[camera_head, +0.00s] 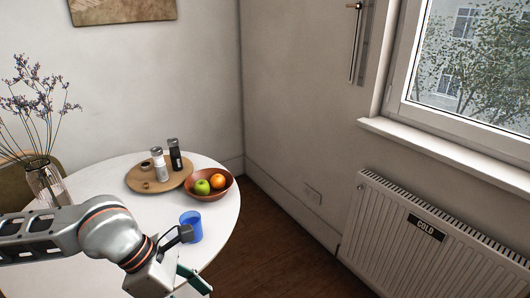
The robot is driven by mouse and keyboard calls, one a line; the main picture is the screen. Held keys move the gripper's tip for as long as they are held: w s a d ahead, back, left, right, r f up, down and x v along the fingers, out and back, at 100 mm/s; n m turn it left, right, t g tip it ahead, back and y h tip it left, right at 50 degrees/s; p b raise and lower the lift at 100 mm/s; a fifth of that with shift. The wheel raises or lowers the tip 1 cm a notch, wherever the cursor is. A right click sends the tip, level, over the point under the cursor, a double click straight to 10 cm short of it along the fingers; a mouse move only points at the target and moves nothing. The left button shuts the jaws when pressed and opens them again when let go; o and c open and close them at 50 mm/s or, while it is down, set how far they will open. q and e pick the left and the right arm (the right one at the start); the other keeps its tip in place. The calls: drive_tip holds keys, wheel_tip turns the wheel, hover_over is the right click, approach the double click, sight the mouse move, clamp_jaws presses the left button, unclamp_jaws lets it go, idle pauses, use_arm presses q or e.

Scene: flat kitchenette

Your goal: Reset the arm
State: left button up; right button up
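My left arm comes in from the left over the round white table. Its gripper (198,260) is at the table's front right edge, with the two dark fingers spread apart and nothing visible between them. A blue cup (191,228) stands upright on the table just beyond the upper finger. The finger overlaps the cup's lower left in the picture; I cannot tell whether they touch. My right gripper is not in view.
The white table (110,183) holds a wooden tray (139,183) with two shakers, a brown bowl (208,194) with a green apple and an orange, and a glass vase (48,186) of flowers. A radiator (420,245) stands right, below the window. Wooden floor (270,240) between is clear.

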use_arm(q)
drive_tip(key=s+d+r+n+g+h, duration=0.1)
drive_tip(key=s+d+r+g+h, duration=0.15)
drive_tip(key=d, duration=0.45)
drive_tip(key=s+d+r+n+g+h, duration=0.1)
drive_tip(key=s+d+r+n+h, duration=0.1)
drive_tip(key=s+d+h, duration=0.35)
drive_tip(key=w+d+r+n+t+h, duration=0.65)
drive_tip(key=w+r+n, duration=0.2)
drive_tip(key=n, duration=0.35)
drive_tip(key=w+a+f+n+t+y, duration=0.45)
drive_tip(key=a+f+n+t, duration=0.2)
drive_tip(key=n, duration=0.45)
drive_tip(key=w+a+f+n+t+y, duration=0.45)
drive_tip(key=a+f+n+t, duration=0.2)
drive_tip(key=n, duration=0.35)
drive_tip(key=s+a+f+n+g+y, duration=0.1)
drive_tip(key=s+a+f+n+y, duration=0.2)
drive_tip(key=f, duration=0.5)
drive_tip(key=s+a+f+n+g+y, duration=0.2)
drive_tip(key=s+a+f+n, duration=0.2)
drive_tip(key=f, duration=0.5)
drive_tip(key=s+a+f+n+g+y, duration=0.2)
drive_tip(key=s+a+f, duration=0.4)
drive_tip(key=f, duration=0.3)
drive_tip(key=shift+s+a+n+y, duration=0.15)
drive_tip(key=shift+a+n+y, duration=0.05)
drive_tip(key=shift+n+y, duration=0.8)
